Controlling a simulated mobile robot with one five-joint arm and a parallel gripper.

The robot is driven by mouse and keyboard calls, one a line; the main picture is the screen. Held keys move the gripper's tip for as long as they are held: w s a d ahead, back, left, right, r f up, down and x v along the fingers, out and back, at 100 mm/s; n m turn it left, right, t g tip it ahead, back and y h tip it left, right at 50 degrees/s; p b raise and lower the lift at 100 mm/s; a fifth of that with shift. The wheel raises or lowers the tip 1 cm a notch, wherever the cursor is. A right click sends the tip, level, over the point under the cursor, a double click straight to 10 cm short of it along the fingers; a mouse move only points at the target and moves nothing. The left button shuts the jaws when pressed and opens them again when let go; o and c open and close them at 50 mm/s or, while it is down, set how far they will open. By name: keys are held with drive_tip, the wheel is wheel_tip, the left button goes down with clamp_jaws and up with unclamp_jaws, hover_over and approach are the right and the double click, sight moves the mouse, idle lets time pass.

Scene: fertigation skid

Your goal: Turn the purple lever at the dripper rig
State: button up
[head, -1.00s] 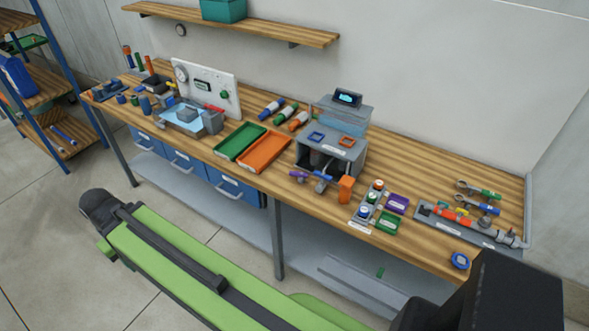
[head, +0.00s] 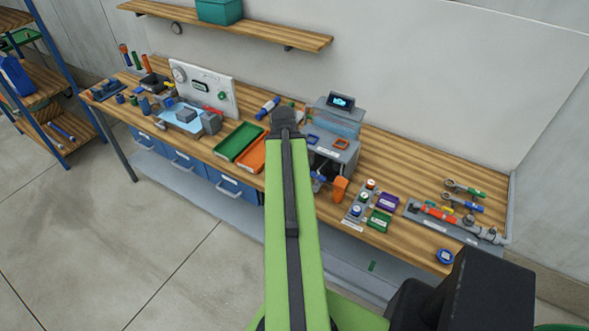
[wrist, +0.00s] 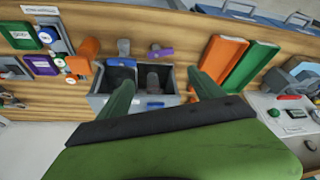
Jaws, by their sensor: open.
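The dripper rig (head: 345,152) is a grey box with a clear tank and a small display on top, at the bench's front middle. In the wrist view the rig's open box (wrist: 102,104) lies beneath my gripper (wrist: 163,92), with levers along its bench-edge side. The purple lever (wrist: 160,52) is there, right of a grey lever (wrist: 123,47). My gripper is open and empty, its two green fingers apart and pointing at the rig, short of the lever. In the head view my arm hides the purple lever and the fingers; a blue handle (head: 318,180) shows beside the arm.
An orange block (head: 340,188) stands right of the levers, near a button panel (head: 357,210). Green (head: 238,141) and orange (head: 252,154) trays lie left of the rig. A pipe assembly (head: 455,220) lies at the right end. The floor in front is clear.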

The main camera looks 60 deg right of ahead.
drive_tip(key=b+x, duration=1.6)
drive_tip(key=x, duration=0.1)
drive_tip(key=shift+w+a+f, duration=0.15)
drive_tip(key=shift+w+f, duration=0.05)
drive_tip(key=shift+f, duration=0.2)
drive_tip(key=shift+r, duration=0.15)
drive_tip(key=c, duration=1.1)
drive_tip(key=shift+w+m+g, duration=0.25)
drive_tip(key=shift+m+g, duration=0.15)
drive_tip(key=shift+m, duration=0.6)
drive_tip(key=shift+d+m+g, duration=0.2)
drive_tip(key=shift+m+g, duration=0.2)
drive_tip(key=shift+m, duration=0.6)
drive_tip(key=o, duration=1.1)
